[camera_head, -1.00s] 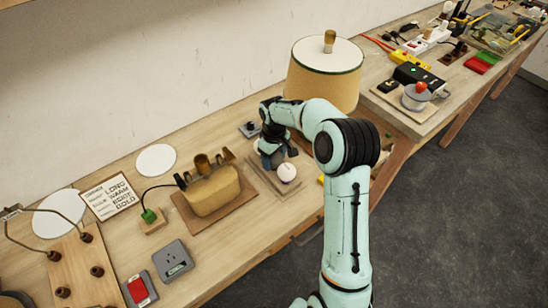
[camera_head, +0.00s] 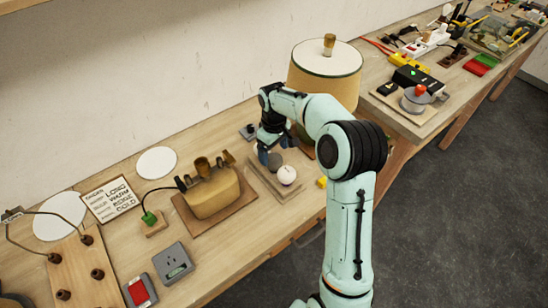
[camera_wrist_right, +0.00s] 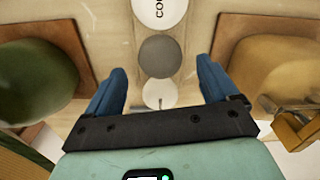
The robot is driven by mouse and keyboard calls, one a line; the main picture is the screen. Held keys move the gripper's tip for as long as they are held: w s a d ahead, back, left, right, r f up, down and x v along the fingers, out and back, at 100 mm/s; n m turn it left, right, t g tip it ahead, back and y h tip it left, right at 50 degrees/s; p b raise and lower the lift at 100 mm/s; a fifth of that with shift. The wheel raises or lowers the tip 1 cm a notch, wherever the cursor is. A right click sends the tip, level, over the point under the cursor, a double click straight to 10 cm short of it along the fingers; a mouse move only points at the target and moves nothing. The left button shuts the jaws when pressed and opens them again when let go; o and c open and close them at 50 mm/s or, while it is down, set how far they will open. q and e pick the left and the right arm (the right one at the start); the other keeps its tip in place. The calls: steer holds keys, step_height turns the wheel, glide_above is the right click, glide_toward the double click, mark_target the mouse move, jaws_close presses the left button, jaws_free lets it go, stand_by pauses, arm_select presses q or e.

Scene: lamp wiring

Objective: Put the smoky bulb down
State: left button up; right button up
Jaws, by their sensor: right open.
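The smoky bulb (camera_head: 274,161) is a grey ball standing in a wooden holder (camera_head: 262,182), beside a white bulb (camera_head: 287,175). In the right wrist view the smoky bulb (camera_wrist_right: 160,56) is the middle one of a row. A white bulb with partly cut-off lettering (camera_wrist_right: 161,10) is above it and another white bulb (camera_wrist_right: 160,94) is below it. My right gripper (camera_head: 269,157) is just above and behind the smoky bulb. Its blue fingers (camera_wrist_right: 160,72) are open, one on each side of the row, with a gap to the smoky bulb. My left gripper is out of view.
A lamp with a cream shade (camera_head: 325,75) stands close behind my right arm. A tan device (camera_head: 213,194) on a brown board is left of the holder. A grey socket (camera_head: 173,262) and a red switch (camera_head: 139,291) lie at the front. A white disc (camera_head: 156,161) lies at the back.

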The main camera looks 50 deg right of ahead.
step_height(320, 180, up, 7)
steer(key=shift+f+p, duration=0.2)
steer(key=shift+p, duration=0.15)
steer(key=shift+s, duration=0.1)
stand_by(0.4)
